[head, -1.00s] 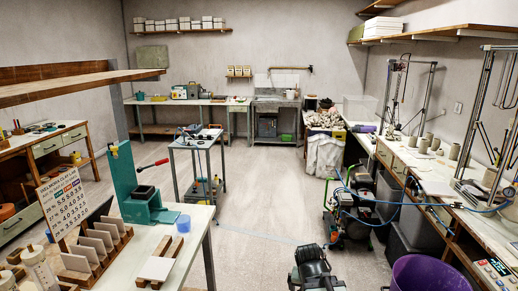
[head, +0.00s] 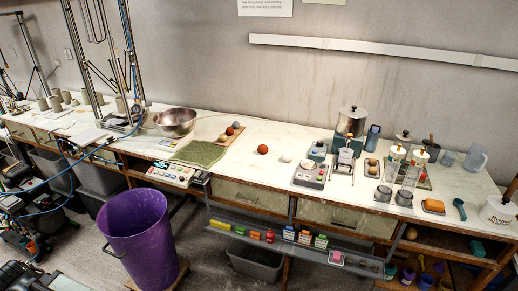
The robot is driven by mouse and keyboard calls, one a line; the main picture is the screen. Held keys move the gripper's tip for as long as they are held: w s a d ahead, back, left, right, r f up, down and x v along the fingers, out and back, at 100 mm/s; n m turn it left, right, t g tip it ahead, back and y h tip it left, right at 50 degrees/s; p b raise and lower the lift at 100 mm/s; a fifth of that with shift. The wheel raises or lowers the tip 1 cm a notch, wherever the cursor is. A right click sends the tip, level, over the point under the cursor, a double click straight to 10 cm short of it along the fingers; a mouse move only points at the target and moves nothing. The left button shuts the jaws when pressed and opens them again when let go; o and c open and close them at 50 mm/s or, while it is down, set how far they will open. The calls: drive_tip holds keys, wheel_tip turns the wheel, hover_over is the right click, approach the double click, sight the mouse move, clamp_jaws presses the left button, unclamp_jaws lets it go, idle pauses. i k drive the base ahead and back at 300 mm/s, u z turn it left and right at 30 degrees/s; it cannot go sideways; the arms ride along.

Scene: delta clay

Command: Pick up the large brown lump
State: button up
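A reddish-brown round lump (head: 262,149) sits alone on the pale worktop, right of the middle of the long bench (head: 240,168). It looks like the largest brown lump in view. A wooden board (head: 222,140) to its left holds smaller lumps, among them a reddish-brown lump (head: 229,131) and a grey one (head: 236,125). A small white lump (head: 286,158) lies to its right. My gripper is not in view, and nothing touches the brown lump.
A steel bowl (head: 175,122) and a green mat (head: 198,153) lie left of the lumps. A grey scale (head: 311,174) and a metal-topped machine (head: 350,124) stand to the right. A purple bin (head: 135,235) stands on the floor before the bench.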

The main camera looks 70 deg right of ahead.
sight(263, 150)
drive_tip(key=z, duration=0.8)
drive_tip(key=i, duration=0.85)
drive_tip(key=z, duration=0.9)
